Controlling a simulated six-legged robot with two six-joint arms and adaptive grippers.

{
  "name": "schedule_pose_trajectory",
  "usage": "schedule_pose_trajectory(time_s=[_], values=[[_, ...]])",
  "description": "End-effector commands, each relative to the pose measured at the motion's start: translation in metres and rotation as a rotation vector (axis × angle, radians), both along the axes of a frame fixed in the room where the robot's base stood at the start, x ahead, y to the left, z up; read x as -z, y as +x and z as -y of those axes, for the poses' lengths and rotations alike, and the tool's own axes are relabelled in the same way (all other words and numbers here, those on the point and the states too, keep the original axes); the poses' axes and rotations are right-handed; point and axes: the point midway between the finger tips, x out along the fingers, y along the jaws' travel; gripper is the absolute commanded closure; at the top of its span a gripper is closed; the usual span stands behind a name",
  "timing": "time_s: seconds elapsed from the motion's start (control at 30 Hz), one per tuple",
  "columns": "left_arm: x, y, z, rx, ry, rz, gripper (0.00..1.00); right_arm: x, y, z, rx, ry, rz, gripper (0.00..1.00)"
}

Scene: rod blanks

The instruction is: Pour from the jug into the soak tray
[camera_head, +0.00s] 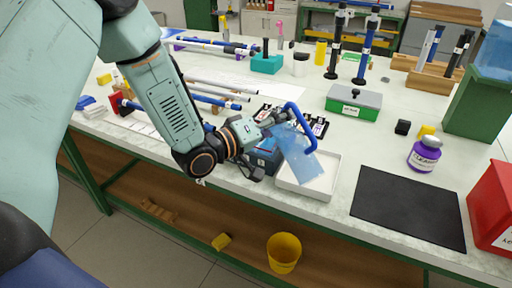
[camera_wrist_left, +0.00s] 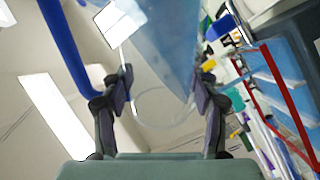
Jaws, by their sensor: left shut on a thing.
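The jug (camera_head: 302,162) is clear, tinted blue, with a thick blue handle (camera_head: 303,125). It is held tilted above the white soak tray (camera_head: 331,187), which lies near the table's front edge. My left gripper (camera_head: 272,122) is shut on the jug from its left side. In the left wrist view the fingers of my left gripper (camera_wrist_left: 160,92) stand on both sides of the clear jug (camera_wrist_left: 160,50), with blue liquid (camera_wrist_left: 178,30) showing inside. I cannot make out a stream falling into the tray. My right gripper is not in view.
A black mat (camera_head: 408,208), a purple bottle (camera_head: 425,154) and a red bin (camera_head: 494,205) are to the right. A green-based box (camera_head: 354,103) stands behind. Rods (camera_head: 215,92) lie at the back left.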

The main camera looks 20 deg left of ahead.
Motion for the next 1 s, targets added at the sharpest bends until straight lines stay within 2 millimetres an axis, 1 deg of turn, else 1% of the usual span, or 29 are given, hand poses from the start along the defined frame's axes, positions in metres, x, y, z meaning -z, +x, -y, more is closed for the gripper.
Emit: schedule_pose_trajectory(time_s=[0.53,0.8,1.0], values=[[-0.0012,0.0005,-0.0003,-0.001,-0.002,0.003,1.0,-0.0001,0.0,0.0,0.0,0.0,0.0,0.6],[0.004,0.0007,-0.0012,-0.001,-0.046,-0.026,1.0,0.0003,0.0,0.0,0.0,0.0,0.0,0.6],[0.0041,0.0009,-0.0013,0.0,-0.053,-0.029,1.0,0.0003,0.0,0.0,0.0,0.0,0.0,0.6]])
